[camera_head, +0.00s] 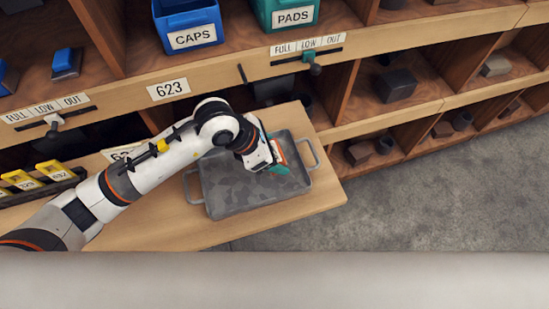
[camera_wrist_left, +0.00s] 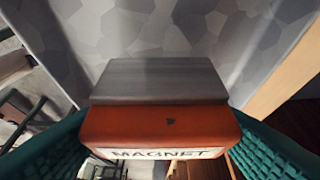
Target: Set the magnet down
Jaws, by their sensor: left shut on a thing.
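The magnet (camera_wrist_left: 160,125) fills the lower middle of the left wrist view. It has an orange body with a white label reading MAGNET and a grey metal block on its far side. My left gripper (camera_head: 272,160) is shut on it, with a teal finger pad on each side of the orange body. In the head view the magnet (camera_head: 281,153) is partly hidden by the gripper, over the right part of a grey metal tray (camera_head: 225,207). I cannot tell whether the magnet touches the tray floor. My right gripper is not in view.
The tray has a handle at each end and stands on a wooden pull-out board (camera_head: 330,190). Behind it is a wooden shelf with a blue CAPS bin (camera_head: 188,25) and a teal PADS bin (camera_head: 285,14). Yellow numbered tags (camera_head: 50,170) lie at the left. Cubbies hold dark blocks at the right.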

